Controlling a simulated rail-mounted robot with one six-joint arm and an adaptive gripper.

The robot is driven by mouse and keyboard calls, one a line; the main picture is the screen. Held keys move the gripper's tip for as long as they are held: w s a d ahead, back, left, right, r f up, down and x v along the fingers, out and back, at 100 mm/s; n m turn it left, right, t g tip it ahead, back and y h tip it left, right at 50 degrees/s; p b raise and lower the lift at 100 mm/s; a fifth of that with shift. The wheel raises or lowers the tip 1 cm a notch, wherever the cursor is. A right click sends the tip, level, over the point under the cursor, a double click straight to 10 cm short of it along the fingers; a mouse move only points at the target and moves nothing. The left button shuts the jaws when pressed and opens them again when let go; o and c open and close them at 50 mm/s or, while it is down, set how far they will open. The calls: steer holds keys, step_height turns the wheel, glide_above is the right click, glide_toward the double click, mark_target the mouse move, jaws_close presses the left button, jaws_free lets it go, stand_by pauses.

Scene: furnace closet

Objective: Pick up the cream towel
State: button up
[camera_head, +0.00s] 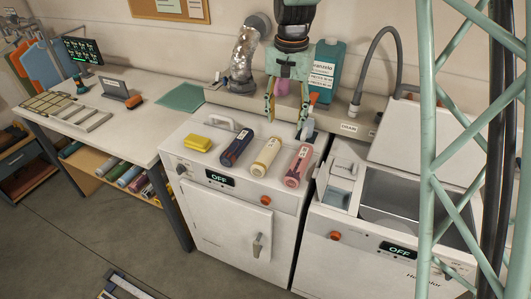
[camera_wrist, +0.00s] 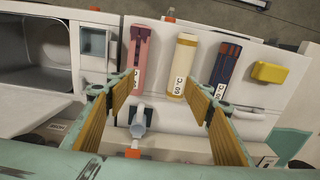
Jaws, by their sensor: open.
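The cream towel (camera_head: 265,157) is a rolled cylinder with a yellowish strap, lying on top of the white furnace-like unit (camera_head: 246,195) between a navy roll (camera_head: 236,151) and a pink roll (camera_head: 299,166). In the wrist view the cream towel (camera_wrist: 185,62) lies ahead of the right finger, with its labelled near end by that fingertip. My gripper (camera_head: 286,124) is open and empty, above the back of the unit and behind the rolls. In the wrist view my gripper (camera_wrist: 162,90) spans the gap between the pink and cream rolls. I cannot tell its exact height.
A yellow block (camera_head: 197,143) lies left of the navy roll. A white handle (camera_wrist: 138,122) shows between my fingers. A teal jug (camera_head: 326,70) stands behind. An open-lidded machine (camera_head: 397,215) is at right, a workbench (camera_head: 130,115) at left. A lattice column crosses the right side.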

steer(key=p, duration=0.3)
glide_above(267, 150)
step_height(267, 150, down, 6)
steer(key=shift+d+g, duration=0.2)
steer(key=shift+g, duration=0.1)
steer(key=shift+f, duration=0.1)
steer(key=shift+f, duration=4.15)
steer(key=shift+f, duration=0.1)
steer(key=shift+a+f+p, duration=0.15)
steer(key=shift+f+p, duration=0.3)
steer(key=shift+f, duration=2.05)
steer(key=shift+c, duration=0.3)
steer(key=c, duration=1)
